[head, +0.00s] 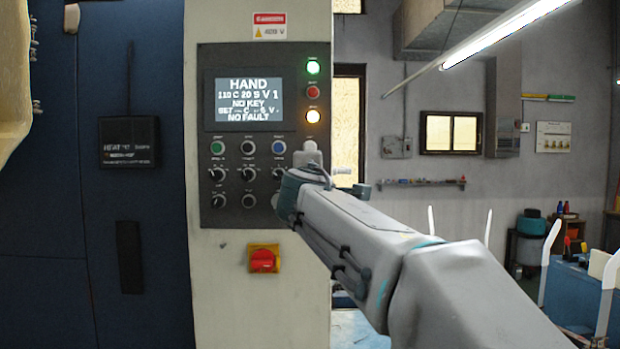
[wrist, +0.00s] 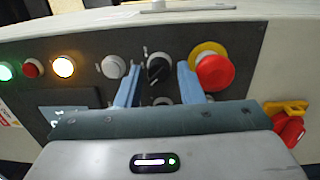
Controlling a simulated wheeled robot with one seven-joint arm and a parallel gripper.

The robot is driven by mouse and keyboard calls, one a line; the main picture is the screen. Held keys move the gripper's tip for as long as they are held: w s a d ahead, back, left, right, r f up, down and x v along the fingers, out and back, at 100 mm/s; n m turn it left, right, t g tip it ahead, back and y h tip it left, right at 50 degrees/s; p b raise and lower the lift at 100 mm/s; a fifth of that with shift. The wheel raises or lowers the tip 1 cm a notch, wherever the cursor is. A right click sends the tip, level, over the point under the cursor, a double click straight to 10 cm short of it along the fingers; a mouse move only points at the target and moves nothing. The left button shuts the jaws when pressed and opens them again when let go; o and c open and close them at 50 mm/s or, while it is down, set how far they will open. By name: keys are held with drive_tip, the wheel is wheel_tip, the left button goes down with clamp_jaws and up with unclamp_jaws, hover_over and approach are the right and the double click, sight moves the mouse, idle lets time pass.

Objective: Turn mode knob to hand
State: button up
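A black rotary knob (wrist: 157,68) with a pale pointer line sits on the dark control panel in the wrist view. Its label cannot be read, so I cannot tell for sure that it is the mode knob. My gripper (wrist: 159,77) has its two blue fingers on either side of this knob, with a visible gap to each side. In the head view my gripper (head: 311,178) is at the panel's right edge and hides the knob. The panel screen (head: 243,99) reads HAND at the top, with NO KEY and NO FAULT below.
A white button (wrist: 114,67) and a red emergency stop on a yellow base (wrist: 213,70) flank the knob closely. Several smaller knobs (head: 248,174) and buttons (head: 249,147) fill the panel's lower left. A red switch (head: 262,259) sits below. The amber lamp (head: 313,116) is lit.

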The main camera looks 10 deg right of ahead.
drive_tip(key=shift+o, duration=0.2)
drive_tip(key=b+v, duration=0.2)
drive_tip(key=v, duration=1.1)
drive_tip(key=shift+s, duration=0.4)
drive_tip(key=shift+a+f, duration=0.1)
